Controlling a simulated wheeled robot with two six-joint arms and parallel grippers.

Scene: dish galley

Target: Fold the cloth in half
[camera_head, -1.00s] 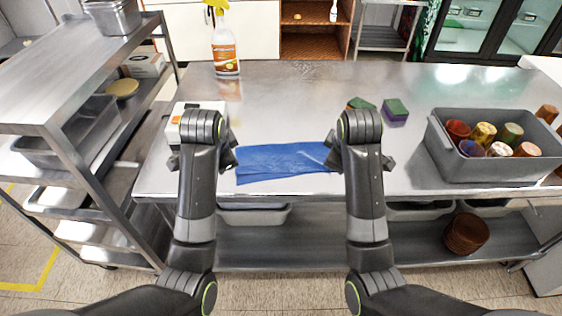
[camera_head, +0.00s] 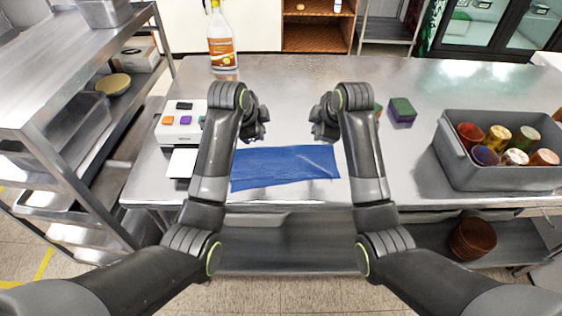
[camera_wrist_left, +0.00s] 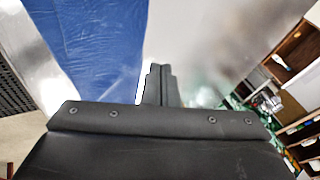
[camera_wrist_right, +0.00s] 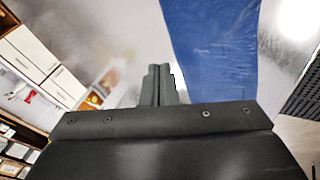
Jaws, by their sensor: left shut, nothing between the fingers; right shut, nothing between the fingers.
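The blue cloth (camera_head: 285,168) lies as a flat, wide strip near the front edge of the steel table, with a slight crease toward its right end. It also shows in the left wrist view (camera_wrist_left: 95,45) and in the right wrist view (camera_wrist_right: 212,50). My left gripper (camera_head: 262,122) is shut and empty beyond the cloth's back edge, toward its left part. My right gripper (camera_head: 318,122) is shut and empty beyond the back edge, toward its right part. Both grippers are apart from the cloth. In the wrist views the closed fingers show beside the cloth.
A grey bin (camera_head: 490,180) with several cups stands at the right. A purple-green sponge (camera_head: 401,112) lies right of my right arm. The table's back middle is clear.

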